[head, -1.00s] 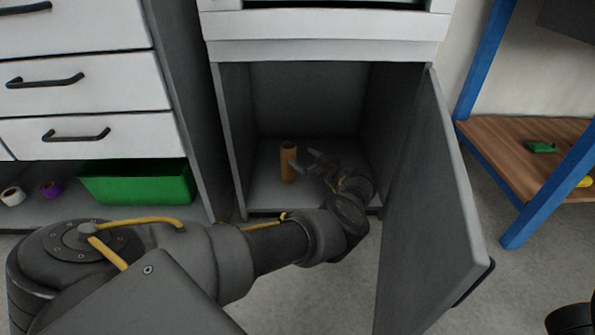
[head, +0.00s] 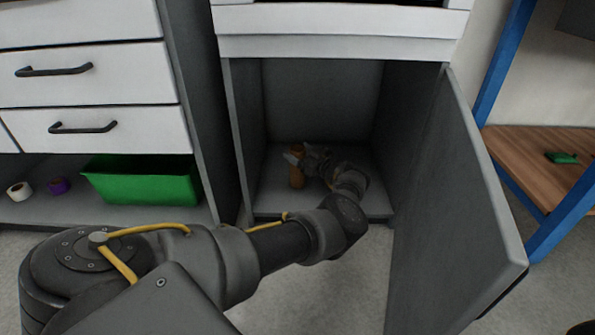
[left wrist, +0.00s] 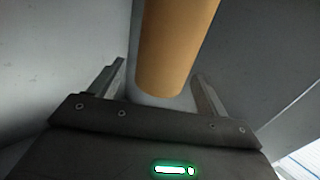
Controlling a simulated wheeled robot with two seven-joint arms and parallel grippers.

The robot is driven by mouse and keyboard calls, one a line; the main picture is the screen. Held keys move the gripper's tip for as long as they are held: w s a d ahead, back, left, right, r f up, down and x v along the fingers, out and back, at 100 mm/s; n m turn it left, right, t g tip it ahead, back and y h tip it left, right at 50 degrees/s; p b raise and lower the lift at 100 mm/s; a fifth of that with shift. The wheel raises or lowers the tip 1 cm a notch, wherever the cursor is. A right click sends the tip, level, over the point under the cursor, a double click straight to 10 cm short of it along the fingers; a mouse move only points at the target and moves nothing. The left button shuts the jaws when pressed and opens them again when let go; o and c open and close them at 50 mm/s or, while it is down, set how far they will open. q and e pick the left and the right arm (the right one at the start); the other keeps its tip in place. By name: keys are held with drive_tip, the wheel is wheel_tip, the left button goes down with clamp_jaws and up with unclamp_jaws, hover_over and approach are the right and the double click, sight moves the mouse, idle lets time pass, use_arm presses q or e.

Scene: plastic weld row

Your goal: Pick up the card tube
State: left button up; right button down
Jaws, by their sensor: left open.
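The card tube (head: 296,177) is a tan-brown cylinder standing upright on the floor of the open grey cabinet (head: 270,200). In the head view its upper part is partly hidden by my left gripper (head: 297,158). My left arm reaches into the cabinet from the front. In the left wrist view the tube (left wrist: 173,50) shows between the two spread fingers of the left gripper (left wrist: 160,85), nearer the right finger. The jaws are open, with a gap visible on the left side of the tube. My right gripper is not in view.
The cabinet door (head: 450,200) stands open on the right of my arm. A green bin (head: 145,183), a purple roll (head: 59,186) and a white roll (head: 19,191) lie on the low shelf at left. A blue-framed wooden shelf (head: 530,150) stands at right.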

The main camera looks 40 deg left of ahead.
sight(292, 147)
use_arm(q)
drive_tip(key=shift+a+f+b, duration=0.2)
drive_tip(key=shift+a+b, duration=0.15)
drive_tip(key=shift+a, duration=0.3)
drive_tip(key=shift+a+f+b, duration=0.15)
drive_tip(key=shift+a+b, duration=0.2)
drive_tip(key=shift+a, duration=0.25)
drive_tip(key=shift+w+a+r, duration=0.1)
drive_tip(key=shift+a+r, duration=0.1)
drive_tip(key=shift+a, duration=0.2)
drive_tip(key=c, duration=1.3)
drive_tip(key=shift+r, duration=0.1)
